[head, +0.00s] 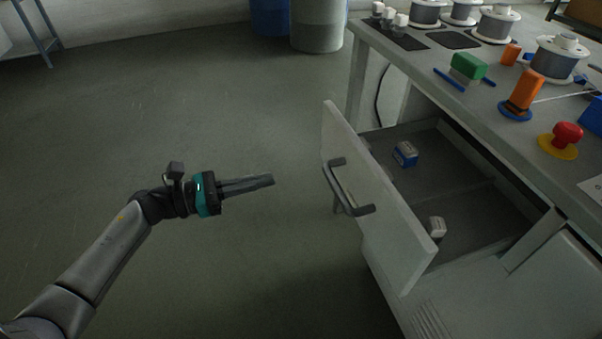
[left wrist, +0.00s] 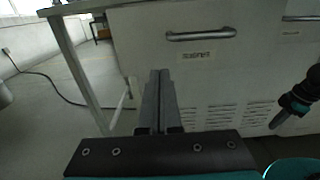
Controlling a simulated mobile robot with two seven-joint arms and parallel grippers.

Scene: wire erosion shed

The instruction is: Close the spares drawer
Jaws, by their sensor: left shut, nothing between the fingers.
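The spares drawer (head: 375,200) stands open, pulled out from the bench, with a grey bar handle (head: 347,187) on its pale front. In the left wrist view the drawer front (left wrist: 135,45) faces me, with its handle (left wrist: 201,34) and a small label below it. My left gripper (head: 270,181) is shut and empty. It points at the drawer front from the left, with a gap between its tips and the handle. My right gripper (left wrist: 278,122) shows at the right edge of the left wrist view; its jaw state is unclear.
Inside the drawer are a blue box (head: 405,154) and a small white item (head: 437,227). The bench top (head: 440,90) holds wire spools, a green-topped block (head: 468,67) and a red button (head: 567,134). Drums (head: 318,25) stand at the back. The floor left of the drawer is clear.

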